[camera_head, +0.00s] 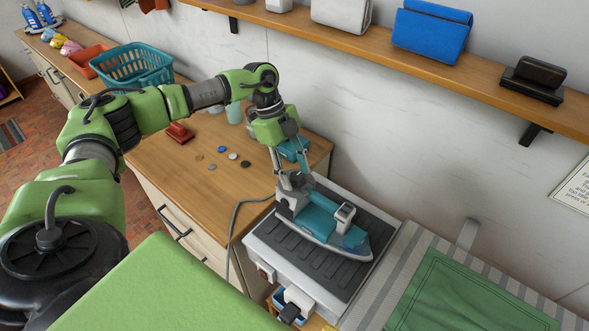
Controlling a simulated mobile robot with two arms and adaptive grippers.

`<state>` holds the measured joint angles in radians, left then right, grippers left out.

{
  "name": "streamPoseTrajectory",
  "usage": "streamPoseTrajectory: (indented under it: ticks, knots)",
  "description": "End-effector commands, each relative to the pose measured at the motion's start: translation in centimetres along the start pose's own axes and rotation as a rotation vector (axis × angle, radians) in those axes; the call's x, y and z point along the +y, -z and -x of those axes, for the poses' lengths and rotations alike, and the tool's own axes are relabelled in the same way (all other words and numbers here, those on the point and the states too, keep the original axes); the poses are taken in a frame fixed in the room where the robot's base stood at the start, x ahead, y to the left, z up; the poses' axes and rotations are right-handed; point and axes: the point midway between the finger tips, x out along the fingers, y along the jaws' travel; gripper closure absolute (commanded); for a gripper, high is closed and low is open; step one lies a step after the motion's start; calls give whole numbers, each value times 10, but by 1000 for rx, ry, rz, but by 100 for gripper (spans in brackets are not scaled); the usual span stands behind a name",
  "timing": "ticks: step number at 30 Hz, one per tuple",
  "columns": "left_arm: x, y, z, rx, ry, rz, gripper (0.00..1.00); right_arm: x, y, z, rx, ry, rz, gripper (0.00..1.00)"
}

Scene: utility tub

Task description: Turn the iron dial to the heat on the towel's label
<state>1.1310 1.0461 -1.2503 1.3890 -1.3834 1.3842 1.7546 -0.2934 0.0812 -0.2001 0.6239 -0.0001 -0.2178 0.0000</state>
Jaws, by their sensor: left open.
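The iron (318,222), teal and grey, lies on a dark ribbed rest (345,277) with a pale rim. A small grey-and-dark part (345,213) stands up on the iron; I cannot make out the dial's marks or setting. My left gripper (292,178) is open and points down over the iron's rear left end. I cannot tell whether its fingers touch the iron. A green towel (455,295) lies flat on a striped board at the lower right. I see no readable label on it. My right gripper is not in view.
A wooden counter (190,190) left of the iron holds several small round discs, a red object (179,133) and a teal basket (132,67). A cord (234,225) hangs by the counter's edge. A wall shelf (480,78) with bags runs above.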

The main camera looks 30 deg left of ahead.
Motion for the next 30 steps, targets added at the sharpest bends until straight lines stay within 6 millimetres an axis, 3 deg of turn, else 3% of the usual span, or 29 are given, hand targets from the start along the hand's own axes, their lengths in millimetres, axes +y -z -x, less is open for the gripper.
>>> streamPoseTrajectory:
  ticks: [5, 9, 20, 30]
  knots:
    - [0, 0, 0, 0, 0, 0, 59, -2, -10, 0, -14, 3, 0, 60]
    - [0, 0, 0, 0, 0, 0, 95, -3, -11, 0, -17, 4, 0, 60]
    - [0, 0, 0, 1, -12, -27, 95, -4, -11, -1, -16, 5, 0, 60]
    - [-3, 1, -1, 2, -90, -218, 95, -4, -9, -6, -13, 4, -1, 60]
